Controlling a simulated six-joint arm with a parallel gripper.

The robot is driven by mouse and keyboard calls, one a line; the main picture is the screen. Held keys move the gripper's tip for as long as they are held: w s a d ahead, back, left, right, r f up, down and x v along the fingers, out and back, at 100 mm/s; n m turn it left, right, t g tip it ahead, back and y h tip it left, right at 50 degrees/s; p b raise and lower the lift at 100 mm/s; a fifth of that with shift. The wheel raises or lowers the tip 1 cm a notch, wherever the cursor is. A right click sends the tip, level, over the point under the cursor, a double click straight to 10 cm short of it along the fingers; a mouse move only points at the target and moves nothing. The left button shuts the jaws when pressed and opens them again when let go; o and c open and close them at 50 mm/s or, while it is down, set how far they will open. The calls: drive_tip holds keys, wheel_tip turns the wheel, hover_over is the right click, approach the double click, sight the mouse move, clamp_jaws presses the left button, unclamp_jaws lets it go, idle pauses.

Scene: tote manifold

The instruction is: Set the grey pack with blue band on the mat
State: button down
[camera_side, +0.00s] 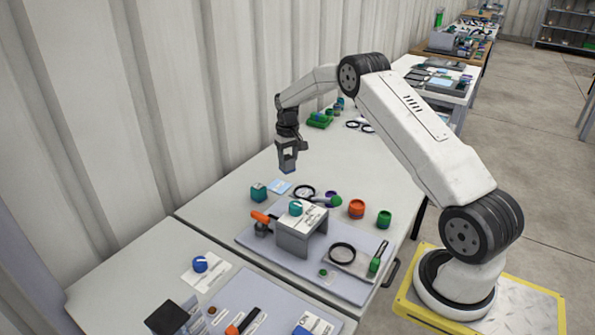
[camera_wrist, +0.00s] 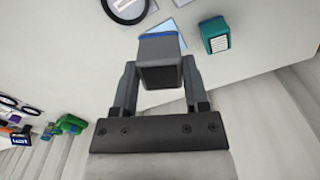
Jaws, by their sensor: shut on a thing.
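The grey pack with blue band (camera_wrist: 160,62) is held between the two fingers of my gripper (camera_wrist: 160,82) in the wrist view, its blue edge facing away from the gripper body. In the side view my gripper (camera_side: 287,157) points down, with the pack (camera_side: 287,165) between its fingers, above the table. A small light-blue square (camera_side: 280,186), which looks like the mat, lies flat on the table below the gripper. In the wrist view the light-blue square (camera_wrist: 166,27) is partly hidden behind the pack.
A teal pack (camera_side: 258,192) stands just left of the light-blue square. A black ring (camera_side: 304,191) lies to its right. Orange (camera_side: 356,208) and green (camera_side: 384,218) containers stand farther right. A grey tray (camera_side: 250,243) with a grey stand is in front. The wall runs close behind the table.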

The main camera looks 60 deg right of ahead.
drive_tip(key=shift+w+d+f, duration=0.15)
drive_tip(key=shift+w+f, duration=0.05)
drive_tip(key=shift+w, duration=0.15)
drive_tip(key=shift+w+d+f, duration=0.3)
drive_tip(key=shift+w+f, duration=0.4)
drive_tip(key=shift+f, duration=0.15)
drive_tip(key=shift+w+d+f, duration=0.3)
drive_tip(key=shift+w+f, duration=0.4)
drive_tip(key=shift+f, duration=0.2)
drive_tip(key=shift+w+d+f, duration=0.3)
drive_tip(key=shift+w+f, duration=0.4)
drive_tip(key=shift+f, duration=0.15)
drive_tip(key=shift+f, duration=0.15)
drive_tip(key=shift+w+d+f, duration=0.1)
drive_tip(key=shift+w+f, duration=0.1)
drive_tip(key=shift+f, duration=1.5)
drive_tip(key=shift+f, duration=0.15)
drive_tip(key=shift+c, duration=0.5)
unclamp_jaws()
